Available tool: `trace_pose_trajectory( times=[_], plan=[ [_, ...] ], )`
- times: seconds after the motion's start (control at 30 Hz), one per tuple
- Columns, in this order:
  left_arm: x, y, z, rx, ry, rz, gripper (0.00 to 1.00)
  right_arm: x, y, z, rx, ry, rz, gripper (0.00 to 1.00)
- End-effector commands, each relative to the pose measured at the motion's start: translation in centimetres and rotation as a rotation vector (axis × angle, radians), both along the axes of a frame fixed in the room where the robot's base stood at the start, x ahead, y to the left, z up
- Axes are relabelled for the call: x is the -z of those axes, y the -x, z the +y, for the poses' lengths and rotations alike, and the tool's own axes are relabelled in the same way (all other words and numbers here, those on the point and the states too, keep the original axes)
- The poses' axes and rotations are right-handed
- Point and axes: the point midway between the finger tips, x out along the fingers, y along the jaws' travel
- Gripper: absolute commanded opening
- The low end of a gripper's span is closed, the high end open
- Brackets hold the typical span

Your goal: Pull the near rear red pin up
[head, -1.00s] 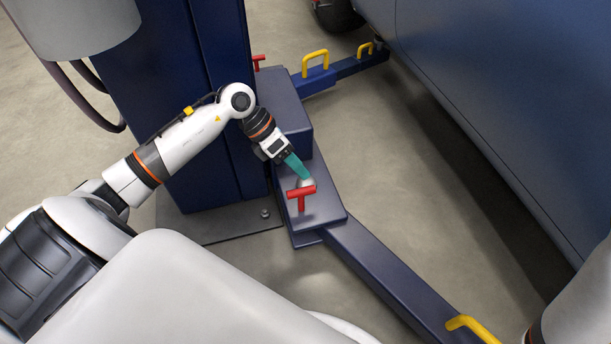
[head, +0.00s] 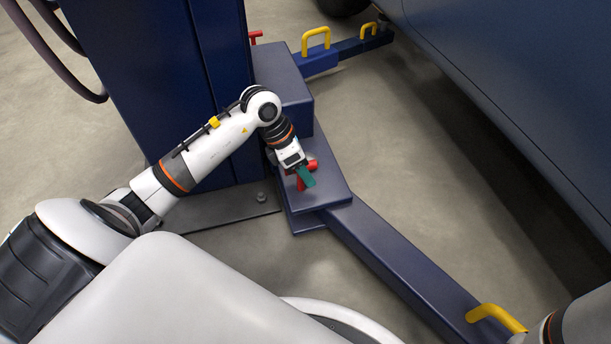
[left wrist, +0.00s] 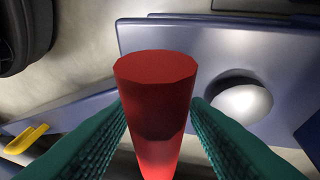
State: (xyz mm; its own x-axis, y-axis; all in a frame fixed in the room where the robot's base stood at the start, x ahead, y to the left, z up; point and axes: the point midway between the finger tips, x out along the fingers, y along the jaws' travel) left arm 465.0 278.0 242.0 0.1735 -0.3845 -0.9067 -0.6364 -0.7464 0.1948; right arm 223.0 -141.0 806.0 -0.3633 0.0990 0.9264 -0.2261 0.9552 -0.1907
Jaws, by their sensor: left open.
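The near red pin (head: 313,165) has a T-shaped handle and stands on the dark blue block (head: 333,190) at the root of the near lift arm. My left gripper (head: 307,177) is at this handle and hides part of it in the head view. In the left wrist view, the red handle bar (left wrist: 155,80) points end-on at the camera between the two green fingers (left wrist: 158,103). The fingers are open, one on each side, with a narrow gap visible at the right finger. My right gripper is out of view.
A silver dome (left wrist: 242,103) sits on the block close beside the handle. A dark blue column (head: 170,90) stands behind my left arm. A blue car body (head: 510,90) hangs at right.

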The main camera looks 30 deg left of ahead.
Motion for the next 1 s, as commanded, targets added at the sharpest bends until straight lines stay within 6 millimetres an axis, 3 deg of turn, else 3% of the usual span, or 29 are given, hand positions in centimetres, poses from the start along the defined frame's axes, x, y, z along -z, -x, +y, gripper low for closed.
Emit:
trace_pose_trajectory(
  times=[0.4,0.67,0.87,1.0],
  plan=[
    [0.8,-0.2,-0.4,0.0,0.001,0.0,0.43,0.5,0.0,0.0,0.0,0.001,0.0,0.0],
    [0.8,-0.2,-0.4,0.0,0.001,0.0,0.0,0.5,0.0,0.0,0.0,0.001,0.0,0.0],
    [0.7,-0.1,-0.4,0.001,0.002,0.001,0.0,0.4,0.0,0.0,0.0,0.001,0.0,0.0],
    [-0.4,-0.1,-0.4,0.001,0.002,0.001,0.0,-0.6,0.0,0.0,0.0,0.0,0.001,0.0]
  ],
)
